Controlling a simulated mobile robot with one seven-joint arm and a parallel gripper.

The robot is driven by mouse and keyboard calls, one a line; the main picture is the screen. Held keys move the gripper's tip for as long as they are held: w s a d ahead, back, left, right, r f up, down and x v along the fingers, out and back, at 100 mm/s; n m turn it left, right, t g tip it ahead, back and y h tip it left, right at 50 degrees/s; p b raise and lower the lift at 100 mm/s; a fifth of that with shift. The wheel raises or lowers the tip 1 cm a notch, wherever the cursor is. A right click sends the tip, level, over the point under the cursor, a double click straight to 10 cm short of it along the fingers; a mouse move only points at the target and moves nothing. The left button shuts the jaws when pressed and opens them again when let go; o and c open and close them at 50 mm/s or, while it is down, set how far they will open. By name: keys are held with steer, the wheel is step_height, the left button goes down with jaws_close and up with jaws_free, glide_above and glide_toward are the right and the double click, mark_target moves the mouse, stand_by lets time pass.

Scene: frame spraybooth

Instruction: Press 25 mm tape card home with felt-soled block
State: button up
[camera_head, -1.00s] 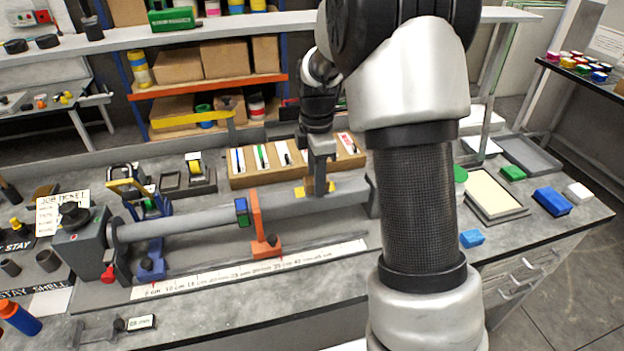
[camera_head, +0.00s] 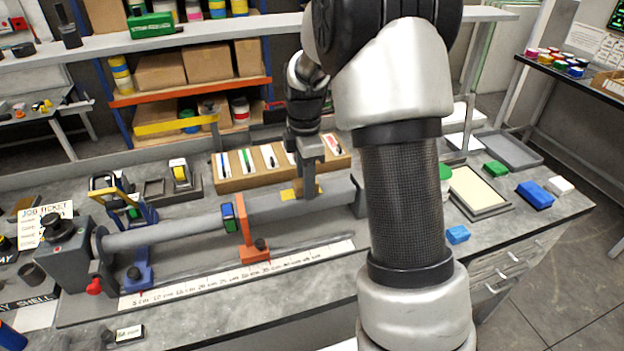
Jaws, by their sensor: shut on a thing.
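My gripper (camera_head: 308,186) points down at the long grey tube (camera_head: 168,226), toward its right half. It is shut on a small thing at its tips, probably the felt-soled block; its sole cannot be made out. A yellow patch (camera_head: 288,194) shows on the tube beside the fingertips, partly hidden by them. Whether the held thing touches the tube or the patch is too small to tell. A small white label (camera_head: 129,333), with print too blurred to read surely, lies at the front left. I cannot pick out the tape card with certainty.
An orange clamp (camera_head: 247,232) and a blue one (camera_head: 138,270) stand at the tube. A white scale strip (camera_head: 235,275) runs in front. A wooden rack (camera_head: 235,183) stands behind. Blue blocks (camera_head: 535,195) and a tray (camera_head: 478,192) lie right. The front bench is mostly clear.

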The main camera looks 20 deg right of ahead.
mark_target(287, 197)
steer(key=shift+a+f, duration=0.1)
steer(key=shift+a, duration=2.25)
steer(key=shift+d+p, duration=0.55)
steer(key=shift+d, duration=3)
step_height(287, 197, up, 7)
steer(key=p, duration=0.5)
